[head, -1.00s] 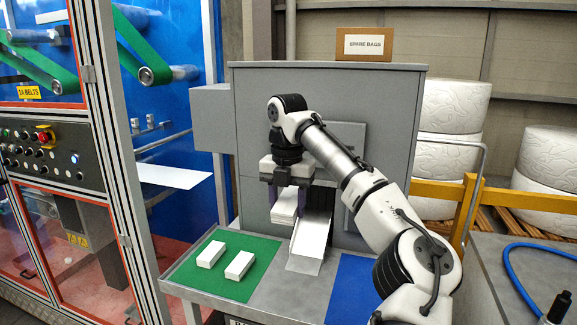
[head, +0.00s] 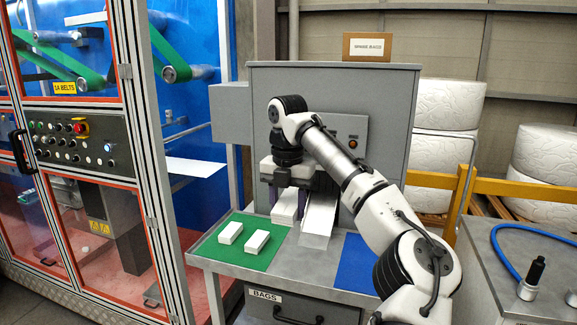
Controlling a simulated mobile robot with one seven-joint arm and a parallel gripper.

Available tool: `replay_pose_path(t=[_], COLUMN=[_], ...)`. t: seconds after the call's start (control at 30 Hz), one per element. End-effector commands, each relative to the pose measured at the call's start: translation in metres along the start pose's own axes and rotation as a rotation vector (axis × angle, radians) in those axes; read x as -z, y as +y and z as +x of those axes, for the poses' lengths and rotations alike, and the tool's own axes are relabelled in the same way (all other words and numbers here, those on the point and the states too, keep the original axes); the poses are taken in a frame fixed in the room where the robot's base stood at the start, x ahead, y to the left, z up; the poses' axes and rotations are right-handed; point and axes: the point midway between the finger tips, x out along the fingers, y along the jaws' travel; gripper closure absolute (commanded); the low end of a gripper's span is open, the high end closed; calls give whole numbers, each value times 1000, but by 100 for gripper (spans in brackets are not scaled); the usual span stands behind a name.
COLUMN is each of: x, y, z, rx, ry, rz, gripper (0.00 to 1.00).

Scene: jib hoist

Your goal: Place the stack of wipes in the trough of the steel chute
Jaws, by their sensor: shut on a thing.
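My gripper (head: 286,196) points down in front of the grey machine and is shut on a white stack of wipes (head: 284,210). The stack hangs just left of the steel chute (head: 316,234), near the back edge of the green mat. How far it is above the table I cannot tell. The chute slopes down toward the front of the table, and its upper part is partly hidden by my gripper and arm. Two more white stacks, a left one (head: 230,233) and a right one (head: 257,242), lie on the green mat (head: 212,249).
A blue mat (head: 354,265) lies right of the chute, partly behind my arm. The grey machine (head: 330,90) rises behind, with a cardboard box (head: 370,47) on top. A framed cabinet (head: 80,140) stands left. A side table (head: 500,285) with a blue hose is right.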

Motion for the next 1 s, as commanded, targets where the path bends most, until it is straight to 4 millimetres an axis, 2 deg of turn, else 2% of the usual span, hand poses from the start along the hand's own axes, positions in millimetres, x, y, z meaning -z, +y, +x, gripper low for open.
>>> replay_pose_path(t=[0.03,0.17,0.27,0.57,0.77,1.0], x=[-4,-13,-19,-30,-25,-4], y=[-2,-6,-10,-21,-28,-33], z=[22,56,90,223,312,412], rx=[-1,-1,0,0,2,4], ry=[9,10,12,14,13,13], rz=[41,145,248,676,992,1386], gripper=[77,77,77,77,77,77])
